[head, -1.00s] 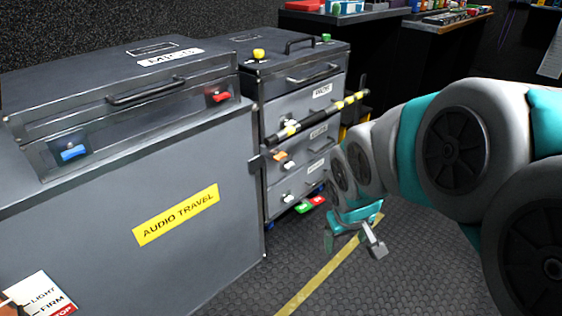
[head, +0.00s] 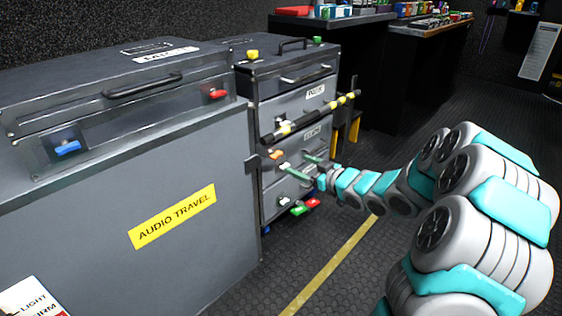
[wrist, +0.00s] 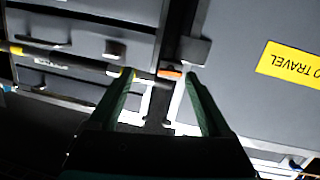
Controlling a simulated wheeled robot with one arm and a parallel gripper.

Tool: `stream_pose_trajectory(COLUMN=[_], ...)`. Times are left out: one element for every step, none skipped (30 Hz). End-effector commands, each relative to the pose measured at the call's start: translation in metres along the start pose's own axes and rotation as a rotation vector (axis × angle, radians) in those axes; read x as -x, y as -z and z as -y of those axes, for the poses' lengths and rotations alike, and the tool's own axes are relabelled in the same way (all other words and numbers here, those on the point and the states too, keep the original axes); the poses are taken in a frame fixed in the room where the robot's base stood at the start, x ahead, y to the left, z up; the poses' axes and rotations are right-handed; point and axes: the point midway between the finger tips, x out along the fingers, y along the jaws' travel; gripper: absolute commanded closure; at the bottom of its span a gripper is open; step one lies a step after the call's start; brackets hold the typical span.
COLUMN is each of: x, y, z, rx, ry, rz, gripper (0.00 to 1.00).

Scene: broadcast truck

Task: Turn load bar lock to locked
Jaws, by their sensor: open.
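The black and yellow load bar (head: 312,118) runs across the front of the drawer cabinet; it also shows in the wrist view (wrist: 70,62). A small orange lever (head: 276,155), which looks like the load bar lock, sits just below the bar's near end. In the wrist view the orange lever (wrist: 170,72) appears between the fingertips, closer to the right one. My gripper (head: 296,162) is open in front of the drawers, its green fingers pointing at the cabinet. In the wrist view my gripper (wrist: 157,75) holds nothing. Contact with the lever cannot be told.
The large grey AUDIO TRAVEL case (head: 150,180) stands close on the left, with blue (head: 67,148) and red (head: 216,94) latches. The drawer cabinet (head: 290,88) has a yellow knob on top. Green and red tabs (head: 305,207) are low on its front. Floor to the right is open.

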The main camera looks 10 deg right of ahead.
Motion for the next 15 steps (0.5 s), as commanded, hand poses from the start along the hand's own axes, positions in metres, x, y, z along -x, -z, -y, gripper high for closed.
stream_pose_trajectory(x=[0.000, 0.001, 0.002, 0.003, 0.004, 0.005, 0.006, 0.006, 0.006, 0.005, 0.004, 0.001, -0.001, -0.004, -0.009], y=[-0.003, -0.003, -0.002, -0.001, -0.001, 0.001, 0.003, 0.003, 0.004, 0.004, 0.005, 0.006, 0.006, 0.007, 0.008], z=[0.001, 0.002, 0.004, 0.005, 0.007, 0.009, 0.009, 0.010, 0.011, 0.012, 0.012, 0.013, 0.013, 0.013, 0.014], rx=[-0.011, -0.016, -0.022, -0.026, -0.028, -0.031, -0.032, -0.033, -0.034, -0.034, -0.034, -0.034, -0.034, -0.034, -0.035], ry=[0.024, 0.039, 0.056, 0.067, 0.077, 0.087, 0.094, 0.099, 0.102, 0.104, 0.105, 0.106, 0.106, 0.106, 0.106], rz=[-0.054, -0.081, -0.117, -0.139, -0.155, -0.176, -0.188, -0.196, -0.202, -0.205, -0.206, -0.206, -0.206, -0.206, -0.206], gripper=[0.18, 0.18, 0.18, 0.18, 0.18, 0.18, 0.18, 0.18, 0.18, 0.18, 0.18, 0.18, 0.18, 0.18, 0.18])
